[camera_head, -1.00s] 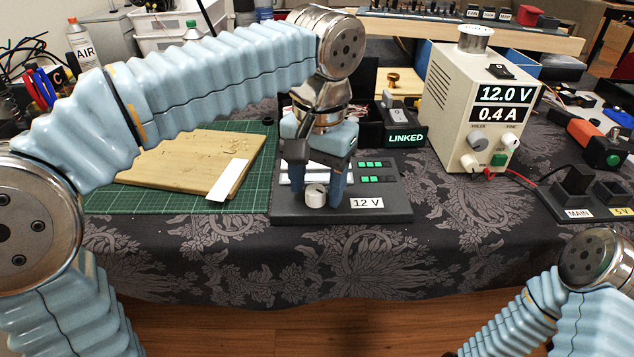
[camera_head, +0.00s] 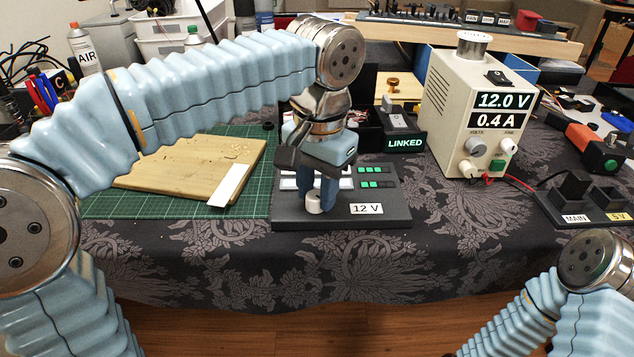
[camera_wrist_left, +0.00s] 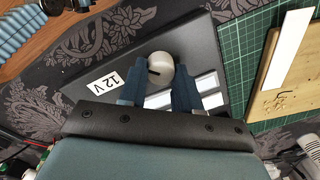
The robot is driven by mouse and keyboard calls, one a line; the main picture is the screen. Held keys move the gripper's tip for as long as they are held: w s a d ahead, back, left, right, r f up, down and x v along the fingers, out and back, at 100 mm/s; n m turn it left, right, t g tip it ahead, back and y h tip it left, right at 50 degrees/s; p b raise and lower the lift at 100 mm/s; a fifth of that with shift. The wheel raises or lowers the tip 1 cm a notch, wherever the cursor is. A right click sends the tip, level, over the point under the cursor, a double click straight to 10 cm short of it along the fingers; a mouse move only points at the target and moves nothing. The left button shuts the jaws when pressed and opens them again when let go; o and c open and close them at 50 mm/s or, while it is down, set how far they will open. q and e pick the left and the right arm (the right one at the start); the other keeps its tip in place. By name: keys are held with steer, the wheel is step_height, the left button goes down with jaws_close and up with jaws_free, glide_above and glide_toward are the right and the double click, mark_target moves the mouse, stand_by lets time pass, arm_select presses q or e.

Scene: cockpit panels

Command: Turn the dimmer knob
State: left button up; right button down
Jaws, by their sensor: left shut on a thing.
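The dimmer knob (camera_head: 313,204) is a small white round knob on the dark 12 V panel (camera_head: 390,212). My left gripper (camera_head: 319,195) points down over the panel with its blue fingers closed on the knob. In the left wrist view, the knob (camera_wrist_left: 160,69) sits between the two fingertips (camera_wrist_left: 158,78), and a dark mark shows on its face. White bars on the panel lie partly behind the fingers. Green-lit indicators (camera_head: 371,170) show on the panel right of the gripper. My right gripper is out of view; only part of that arm shows at lower right.
A cream power supply (camera_head: 455,125) reading 12.0 V and 0.4 A stands to the right. A box marked LINKED (camera_head: 405,142) is behind the panel. A wooden board (camera_head: 180,170) lies on a green mat (camera_head: 120,207) to the left. The cloth in front is clear.

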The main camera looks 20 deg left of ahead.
mark_target(318, 198)
arm_select(q)
steer(key=m+p, duration=0.1)
steer(key=m, duration=0.2)
steer(key=shift+r+p, duration=0.15)
steer(key=shift+p, duration=0.25)
steer(key=shift+d+m+p, duration=0.1)
steer(key=shift+m+p, duration=0.7)
steer(key=shift+m, duration=1.3)
steer(key=o, duration=1.1)
steer(key=shift+c, duration=0.2)
step_height(318, 198, up, 14)
steer(key=p, duration=0.1)
steer(key=shift+s+f, duration=0.25)
steer(key=shift+s, duration=0.05)
steer(key=shift+d, duration=0.1)
